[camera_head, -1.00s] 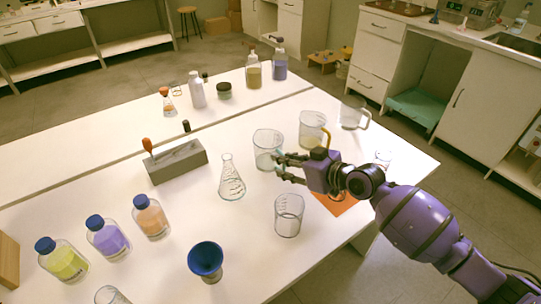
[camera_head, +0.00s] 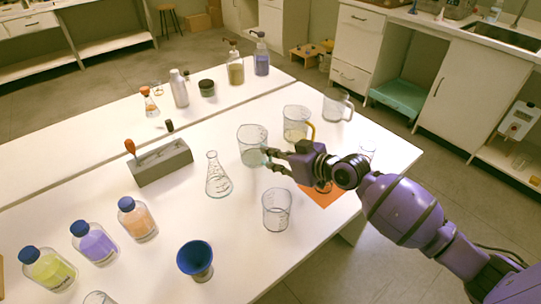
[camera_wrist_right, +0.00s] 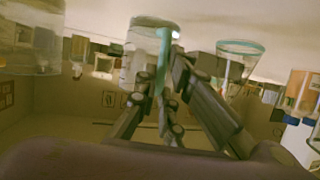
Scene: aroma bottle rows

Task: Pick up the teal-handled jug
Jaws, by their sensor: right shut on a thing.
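The teal-handled jug (camera_head: 252,144) is a clear glass measuring jug on the white table, left of my right gripper. It looks upright, and I cannot tell whether its base touches the table. My right gripper (camera_head: 267,160) is shut on its handle, from the handle side. In the right wrist view the teal handle (camera_wrist_right: 163,62) runs between the fingers (camera_wrist_right: 168,95), and the jug's glass body (camera_wrist_right: 139,55) is just beyond. The fingers hide part of the handle in the head view. My left gripper is not in view.
A yellow-handled jug (camera_head: 296,123) and another clear jug (camera_head: 337,105) stand behind and right. A conical flask (camera_head: 217,177) is left, and a clear beaker (camera_head: 276,210) stands in front. An orange mat (camera_head: 320,197) lies below my arm. Table space between flask and beaker is clear.

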